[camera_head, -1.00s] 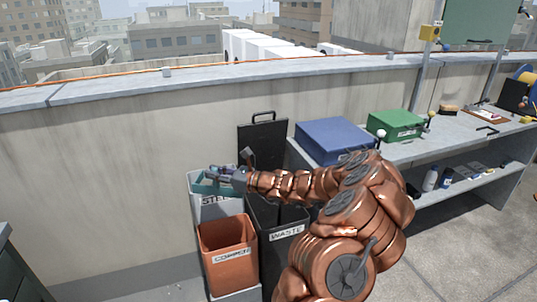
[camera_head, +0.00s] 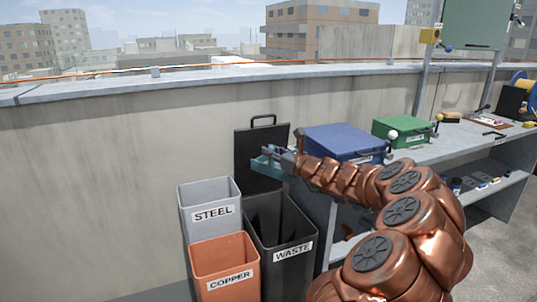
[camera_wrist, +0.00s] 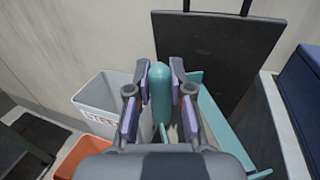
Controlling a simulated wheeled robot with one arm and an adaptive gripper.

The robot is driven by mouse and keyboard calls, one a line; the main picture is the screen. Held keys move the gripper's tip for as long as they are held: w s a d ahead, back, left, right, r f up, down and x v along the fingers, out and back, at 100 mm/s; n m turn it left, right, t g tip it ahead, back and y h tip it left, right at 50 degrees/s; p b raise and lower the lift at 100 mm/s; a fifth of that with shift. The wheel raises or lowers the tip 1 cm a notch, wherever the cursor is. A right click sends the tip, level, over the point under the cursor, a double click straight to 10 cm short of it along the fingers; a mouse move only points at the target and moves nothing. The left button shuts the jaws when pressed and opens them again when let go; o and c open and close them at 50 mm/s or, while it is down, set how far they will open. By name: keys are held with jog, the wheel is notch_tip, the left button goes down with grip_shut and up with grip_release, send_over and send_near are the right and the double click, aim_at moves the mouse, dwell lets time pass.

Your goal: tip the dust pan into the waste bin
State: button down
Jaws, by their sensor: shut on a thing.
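My gripper (camera_head: 288,161) is shut on the handle of the teal dust pan (camera_head: 264,167). In the wrist view the rounded teal handle stands between the fingers (camera_wrist: 160,92), and the pan's flat side (camera_wrist: 217,125) extends to the lower right. The dark waste bin (camera_head: 285,274), labelled WASTE, is open at the top, with its black lid (camera_head: 252,143) raised behind. The pan is above the bin's rear part, in front of the lid. I cannot tell what lies in the pan; my gripper hides much of the bin's mouth in the wrist view.
A grey STEEL bin (camera_head: 210,233) and an orange COPPER bin (camera_head: 224,277) stand left of the waste bin. A bench (camera_head: 430,150) with a blue box (camera_head: 343,141) and a green box (camera_head: 402,130) stands to the right. A concrete parapet (camera_head: 100,180) runs behind.

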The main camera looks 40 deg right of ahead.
aim_at(272, 167)
jog(key=shift+f+b, duration=1.35)
jog(key=shift+f, duration=0.25)
jog(key=shift+d+r+p, duration=0.1)
jog(key=shift+r+p, duration=0.15)
jog(key=shift+p, duration=0.15)
jog(key=shift+d+m+p, duration=0.15)
jog(key=shift+m+p, duration=0.15)
jog(key=shift+p, duration=0.3)
jog(key=d+m+p, duration=0.1)
jog(key=p, duration=0.3)
jog(key=d+m+p, duration=0.1)
jog(key=m+p, duration=0.1)
jog(key=p, duration=0.3)
jog(key=d+m+g+p, duration=0.1)
jog(key=m+p, duration=0.1)
jog(key=p, duration=0.2)
jog(key=shift+w+d+r+y, duration=0.2)
jog(key=shift+w+d+y, duration=0.05)
jog(key=shift+w+y, duration=0.05)
jog(key=p, duration=0.3)
jog(key=shift+w+d+f+m, duration=0.15)
jog(key=shift+d+m, duration=0.1)
jog(key=shift+m, duration=0.15)
jog(key=p, duration=0.2)
jog(key=shift+d+f+m+p, duration=0.2)
jog(key=shift+d+m+p, duration=0.1)
jog(key=shift+p, duration=0.1)
